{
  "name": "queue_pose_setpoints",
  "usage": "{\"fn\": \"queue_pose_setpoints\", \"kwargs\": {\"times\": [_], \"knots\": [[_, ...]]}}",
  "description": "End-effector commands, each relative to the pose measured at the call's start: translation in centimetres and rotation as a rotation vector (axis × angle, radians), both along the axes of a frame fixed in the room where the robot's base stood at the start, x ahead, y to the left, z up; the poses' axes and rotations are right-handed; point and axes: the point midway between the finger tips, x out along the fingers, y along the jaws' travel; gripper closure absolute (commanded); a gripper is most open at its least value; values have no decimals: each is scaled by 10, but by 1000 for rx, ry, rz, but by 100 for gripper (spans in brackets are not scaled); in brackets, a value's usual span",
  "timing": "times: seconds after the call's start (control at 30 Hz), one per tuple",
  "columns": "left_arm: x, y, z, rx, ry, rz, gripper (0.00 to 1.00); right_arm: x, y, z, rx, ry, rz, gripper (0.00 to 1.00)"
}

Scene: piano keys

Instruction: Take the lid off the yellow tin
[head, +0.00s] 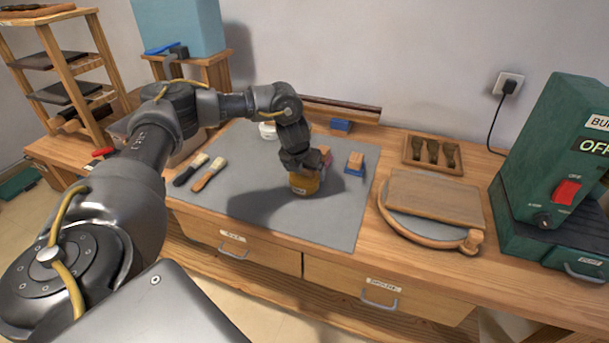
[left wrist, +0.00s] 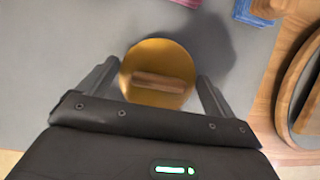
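The yellow tin (head: 304,184) stands upright on the grey mat (head: 335,225) in the head view. In the left wrist view its round yellow lid (left wrist: 180,58) shows from above, with a wooden bar handle (left wrist: 158,82) across it. My left gripper (head: 303,168) is directly above the tin, pointing down. In the left wrist view the fingers of my left gripper (left wrist: 160,78) are spread on either side of the lid, with the handle between them. They look apart from the handle. Whether they touch the lid's rim I cannot tell. My right gripper is not in view.
Two brushes (head: 200,173) lie left of the tin. A white container (head: 268,131) is partly hidden behind my arm. Blue-and-wood blocks (head: 355,163) stand to the right. A wooden board (head: 435,197), a slotted tray (head: 432,154) and a green machine (head: 560,165) are further right. The mat's front is clear.

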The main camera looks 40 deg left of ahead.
Motion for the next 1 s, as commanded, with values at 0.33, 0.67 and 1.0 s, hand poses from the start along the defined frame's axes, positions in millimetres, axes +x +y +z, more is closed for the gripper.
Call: {"fn": "queue_pose_setpoints", "kwargs": {"times": [0.33,0.67,1.0], "knots": [[0,0,1,0,-1,1,32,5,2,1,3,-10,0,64],[1,0,19,-1,-5,0,32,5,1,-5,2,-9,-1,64],[-35,-23,90,3,-8,-6,32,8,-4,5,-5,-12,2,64]]}}
